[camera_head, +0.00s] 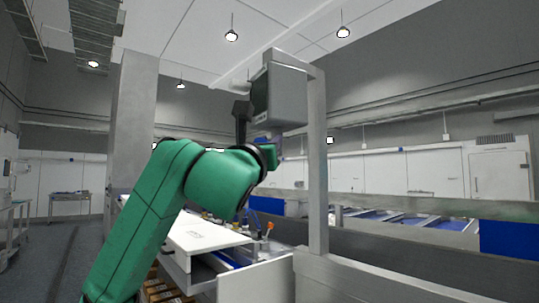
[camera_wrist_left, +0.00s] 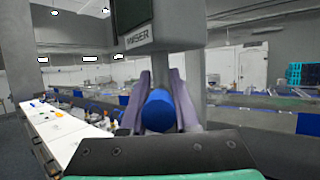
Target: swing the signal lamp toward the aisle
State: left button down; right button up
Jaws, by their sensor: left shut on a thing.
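My left gripper (camera_wrist_left: 160,100) has its two purple-grey fingers on either side of a blue round-ended cylinder (camera_wrist_left: 158,112) and is shut on it. I cannot tell for sure whether this cylinder is the signal lamp itself or a part of it. In the head view my green left arm reaches up from the bottom left. Its wrist hides most of the gripper, just below a grey box-shaped unit (camera_head: 287,97) on a metal post. My right gripper is not in view.
A grey metal post (camera_head: 317,170) and rail (camera_head: 370,280) stand close to the right of my arm. A white-topped bench (camera_head: 190,235) with small items lies below. A wide pillar (camera_head: 136,120) is at the left. The aisle floor (camera_head: 55,245) at the far left is clear.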

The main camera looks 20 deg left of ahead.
pick_arm(q)
jog(key=n+y+b, duration=0.1)
jog(key=y, duration=0.1)
jog(key=d+n+g+y+b, duration=0.1)
jog(key=y, duration=0.1)
jog(key=shift+w+y, duration=0.15)
jog(key=shift+y, duration=0.15)
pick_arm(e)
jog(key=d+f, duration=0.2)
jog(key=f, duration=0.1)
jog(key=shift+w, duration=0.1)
pick_arm(q)
jog(key=c, duration=0.7)
grip_release()
jog(key=shift+o, duration=0.2)
jog(key=shift+w+d, duration=0.1)
